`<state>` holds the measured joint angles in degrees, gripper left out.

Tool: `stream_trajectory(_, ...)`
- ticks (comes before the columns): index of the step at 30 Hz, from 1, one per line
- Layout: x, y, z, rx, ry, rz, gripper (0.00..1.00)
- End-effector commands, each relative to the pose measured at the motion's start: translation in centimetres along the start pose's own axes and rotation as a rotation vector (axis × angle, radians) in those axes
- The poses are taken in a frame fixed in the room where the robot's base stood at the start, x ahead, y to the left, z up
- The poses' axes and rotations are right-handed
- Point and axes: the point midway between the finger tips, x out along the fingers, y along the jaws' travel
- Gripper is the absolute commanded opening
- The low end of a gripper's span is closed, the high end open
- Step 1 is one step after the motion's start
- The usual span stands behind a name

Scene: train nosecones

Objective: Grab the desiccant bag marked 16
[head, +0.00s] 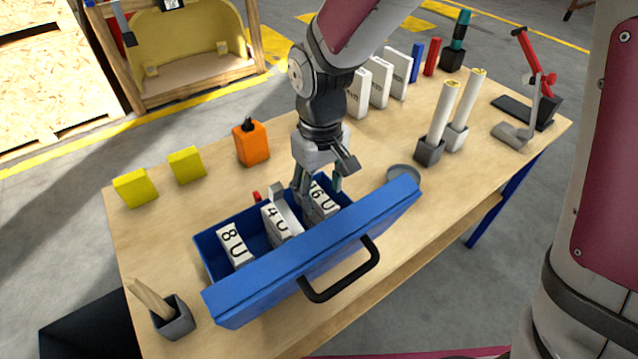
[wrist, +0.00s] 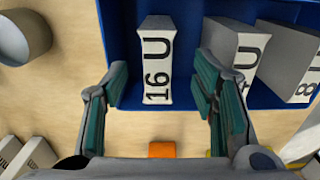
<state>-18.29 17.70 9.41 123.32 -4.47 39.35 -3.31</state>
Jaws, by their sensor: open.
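The desiccant bag marked 16 U (head: 322,199) stands in the right part of an open blue box (head: 213,258) in the head view. In the wrist view the bag (wrist: 157,62) is white with black print and lies between my finger tips, with space on both sides. My gripper (head: 318,184) reaches down into the box; in the wrist view its teal-padded fingers (wrist: 162,90) are open. A bag marked 4 U (head: 281,222) stands beside the 16 bag, close to one finger. A bag marked 8 U (head: 235,247) is farther left.
The box's blue lid with a black handle (head: 342,272) faces the near table edge. A round grey dish (head: 403,172) is right of the box. An orange container (head: 251,143) and yellow blocks (head: 186,165) stand behind it. White cylinders (head: 443,112) stand at right.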

Motion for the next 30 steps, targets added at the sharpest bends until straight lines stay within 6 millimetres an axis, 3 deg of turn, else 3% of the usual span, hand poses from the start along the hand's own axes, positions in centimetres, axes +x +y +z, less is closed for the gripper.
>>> stream_trajectory(10, 2.9, 0.1, -0.1, -0.002, -0.002, 0.000, 0.53)
stream_trajectory(18, 6.5, 0.2, -0.4, 0.000, -0.002, 0.000, 0.53)
stream_trajectory(28, 7.1, 0.3, -0.5, -0.001, 0.001, 0.001, 0.53)
stream_trajectory(30, 7.1, 0.3, -0.5, 0.000, 0.001, 0.001, 0.40)
